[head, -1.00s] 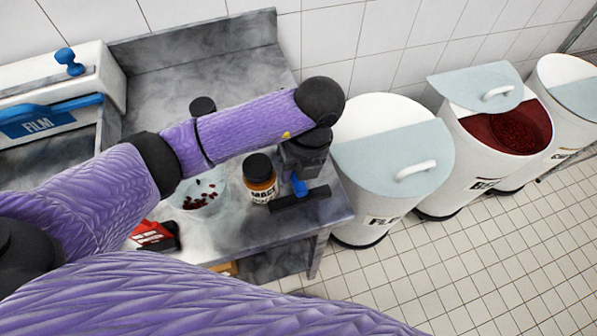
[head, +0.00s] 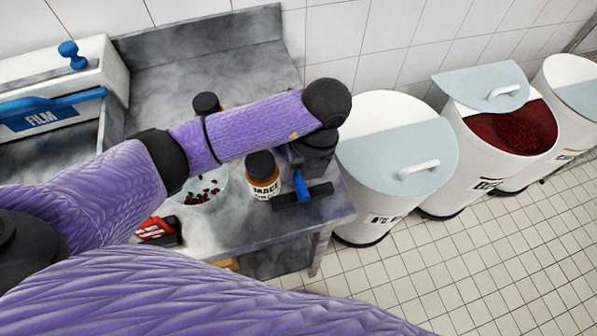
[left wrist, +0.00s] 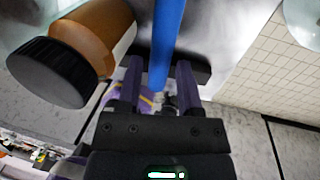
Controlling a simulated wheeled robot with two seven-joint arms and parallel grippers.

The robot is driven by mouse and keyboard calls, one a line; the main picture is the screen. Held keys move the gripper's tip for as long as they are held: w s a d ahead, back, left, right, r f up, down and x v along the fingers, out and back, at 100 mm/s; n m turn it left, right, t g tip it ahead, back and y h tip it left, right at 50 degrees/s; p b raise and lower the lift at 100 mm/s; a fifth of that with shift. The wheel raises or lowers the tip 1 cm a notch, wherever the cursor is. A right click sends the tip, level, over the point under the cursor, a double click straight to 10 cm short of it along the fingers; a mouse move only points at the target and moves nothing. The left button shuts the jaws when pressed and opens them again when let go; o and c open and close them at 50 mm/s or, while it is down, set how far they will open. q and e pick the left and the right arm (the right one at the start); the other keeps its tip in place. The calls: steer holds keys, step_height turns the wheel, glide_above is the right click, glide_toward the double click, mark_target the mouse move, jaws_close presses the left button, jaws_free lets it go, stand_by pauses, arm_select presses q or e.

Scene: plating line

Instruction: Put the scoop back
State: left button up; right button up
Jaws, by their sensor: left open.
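The scoop shows as a blue handle (head: 301,186) at the right front of the steel counter, partly hidden under my left gripper. The handle lies at a black bar-shaped piece (head: 319,191) on the counter; I cannot tell whether it rests on it. In the left wrist view, the blue handle (left wrist: 168,35) runs down between the two fingers. My left gripper (left wrist: 158,80) is open around the handle, with a gap showing on at least one side. The scoop's bowl cannot be made out. My right gripper is not in view.
A MACE jar (head: 263,187) with a black lid stands close left of the gripper. A clear bowl (head: 215,203) with dark red pieces, a red-and-black item (head: 158,231) and another black-lidded jar (head: 206,102) are on the counter (head: 180,60). White bins (head: 385,190) stand at right.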

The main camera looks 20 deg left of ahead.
arm_select(q)
step_height(320, 180, up, 10)
steer(key=d+p, duration=0.1)
steer(key=p, duration=0.2)
steer(key=shift+w+d+f, duration=0.15)
steer(key=shift+w+d, duration=0.2)
steer(key=shift+w, duration=0.1)
stand_by(0.6)
